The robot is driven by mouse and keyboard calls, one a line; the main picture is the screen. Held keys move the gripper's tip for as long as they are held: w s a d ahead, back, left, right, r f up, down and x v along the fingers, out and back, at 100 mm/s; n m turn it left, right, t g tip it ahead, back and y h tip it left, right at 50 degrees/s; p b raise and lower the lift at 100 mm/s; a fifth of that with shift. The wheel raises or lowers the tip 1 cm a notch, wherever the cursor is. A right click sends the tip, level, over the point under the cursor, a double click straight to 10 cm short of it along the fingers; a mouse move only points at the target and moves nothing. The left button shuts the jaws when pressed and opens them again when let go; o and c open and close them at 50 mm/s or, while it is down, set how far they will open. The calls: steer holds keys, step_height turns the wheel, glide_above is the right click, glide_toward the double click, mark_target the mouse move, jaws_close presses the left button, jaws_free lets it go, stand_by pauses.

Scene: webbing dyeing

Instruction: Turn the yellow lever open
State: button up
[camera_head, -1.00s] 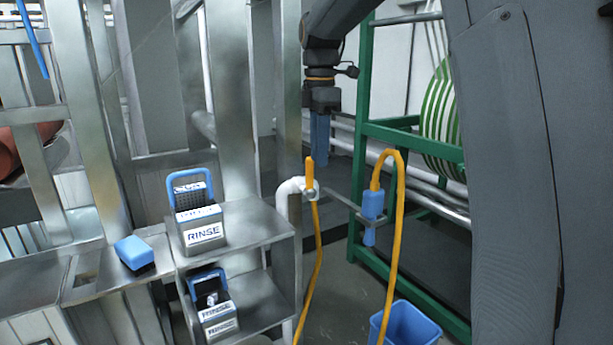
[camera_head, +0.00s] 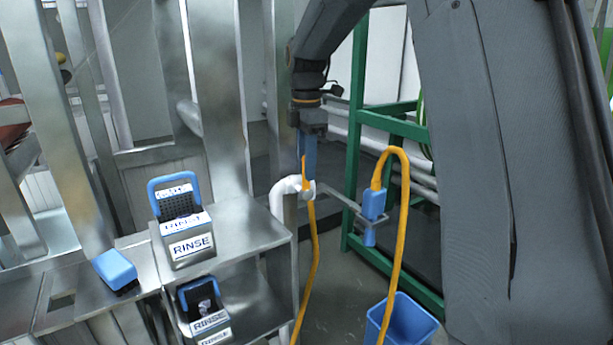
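The yellow lever (camera_head: 304,172) stands roughly upright on the valve at the end of the white pipe (camera_head: 284,190). My gripper (camera_head: 310,172) points down, with its blue fingers at the lever, just right of it in the picture. The fingers overlap the lever in this view, and part of the lever may be hidden. I cannot tell whether they touch it. The fingers show edge-on as one blue strip, so their opening cannot be seen. A yellow hose (camera_head: 312,260) hangs down from the valve.
A blue nozzle (camera_head: 373,203) on a looped yellow hose hangs in a metal bracket to the right. A blue bucket (camera_head: 405,322) stands below it. A steel shelf (camera_head: 245,235) with rinse caddies (camera_head: 183,225) is on the left. A green rack (camera_head: 352,150) stands behind.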

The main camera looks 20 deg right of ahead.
steer(key=shift+f+p, duration=0.5)
steer(key=shift+f, duration=1.6)
jaws_close()
